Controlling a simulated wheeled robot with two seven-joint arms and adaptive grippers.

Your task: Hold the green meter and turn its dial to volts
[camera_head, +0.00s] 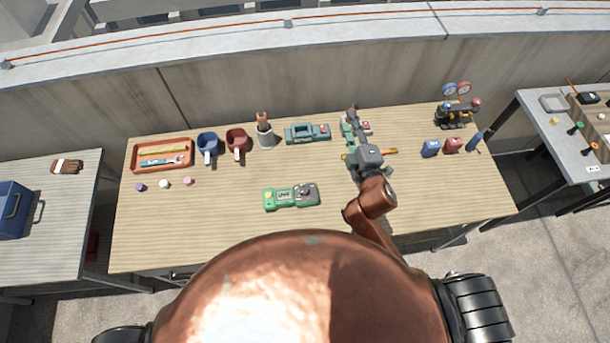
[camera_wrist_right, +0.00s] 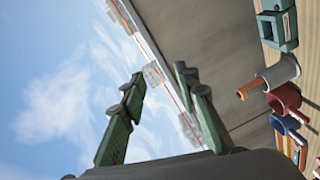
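The green meter (camera_head: 291,196) lies flat on the wooden table, left of my right arm in the head view. The dial's setting is too small to read. My right gripper (camera_head: 353,113) is over the back of the table, behind and to the right of the meter, and does not touch it. In the right wrist view its two green fingers (camera_wrist_right: 157,88) stand apart with nothing between them. My left gripper is not in view.
Another green item is partly hidden by my right gripper. A gauge set (camera_head: 457,110) stands back right. The table around the meter is clear.

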